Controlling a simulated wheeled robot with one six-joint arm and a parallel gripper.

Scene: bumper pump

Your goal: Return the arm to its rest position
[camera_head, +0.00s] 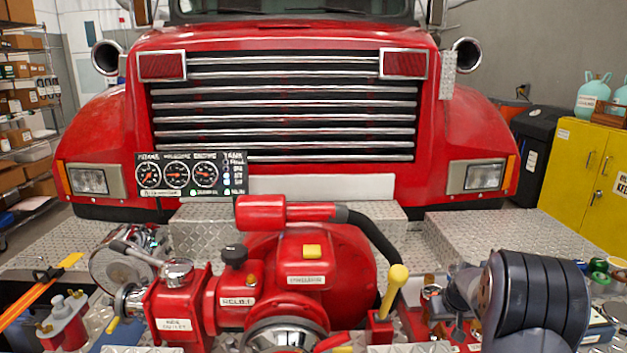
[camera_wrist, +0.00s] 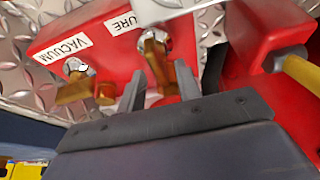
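My arm (camera_head: 535,300) reaches in from the lower right of the head view, low over the front bumper and right of the red pump (camera_head: 310,265). In the wrist view my gripper (camera_wrist: 158,88) has its two grey fingers apart. Brass valve levers on a red panel (camera_wrist: 110,55) lie just beyond the fingertips; one lever shows in the gap between them. I cannot tell whether the fingers touch it. Nothing is clearly held. In the head view the gripper's fingers cannot be made out.
A yellow-knobbed lever (camera_head: 396,283) stands close left of my arm. A black hose (camera_head: 375,240) curves behind it. A gauge panel (camera_head: 190,174) stands above the pump. The diamond-plate deck (camera_head: 500,235) behind the arm is clear. A yellow cabinet (camera_head: 590,180) stands at right.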

